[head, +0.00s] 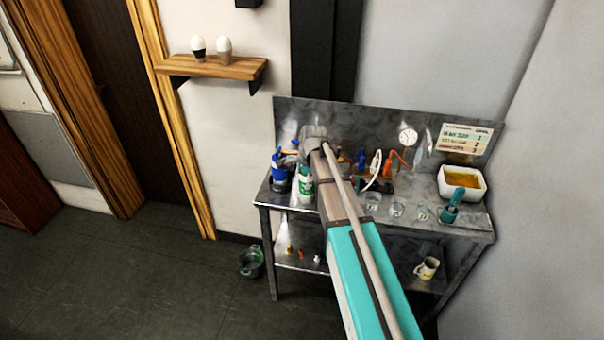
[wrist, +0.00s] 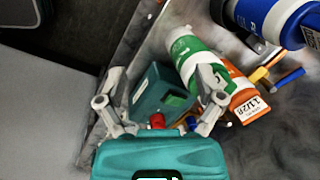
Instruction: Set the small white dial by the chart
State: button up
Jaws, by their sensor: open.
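A small round white dial (head: 408,137) is on the upright back panel of the metal bench in the head view. Its marks are too small to read. The chart (head: 466,138), a pale sheet with coloured lines of writing, is on the same panel to its right. My gripper (wrist: 160,106) is open in the wrist view, with its fingers spread over the bench top and nothing clearly held. In the head view my arm reaches to the bench's left part, away from the dial, and hides the fingers. The dial and chart are not in the wrist view.
A teal box (wrist: 165,92), a green-and-white bottle (wrist: 200,62), an orange container (wrist: 243,98) and a blue bottle (wrist: 268,18) stand near my fingers. A white tub (head: 477,193) of amber liquid, a teal item (head: 452,207) and glass cups (head: 396,210) stand on the bench's right.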

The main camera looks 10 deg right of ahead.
jog(key=shift+s+n, duration=0.3)
jog(key=shift+s, duration=0.05)
jog(key=s+r+n+g+p, duration=0.1)
jog(key=s+n+p, duration=0.1)
jog(key=s+n, duration=0.5)
jog(key=s+r+n+h+p, duration=0.1)
jog(key=s+n, duration=0.6)
jog(key=s, duration=0.8)
jog(key=shift+s+r+n+g+h+p, duration=0.3)
jog(key=shift+s+r+n+g+p, duration=0.15)
jog(key=shift+r, duration=0.35)
jog(key=shift+w+a, duration=0.1)
jog(key=shift+c, duration=0.3)
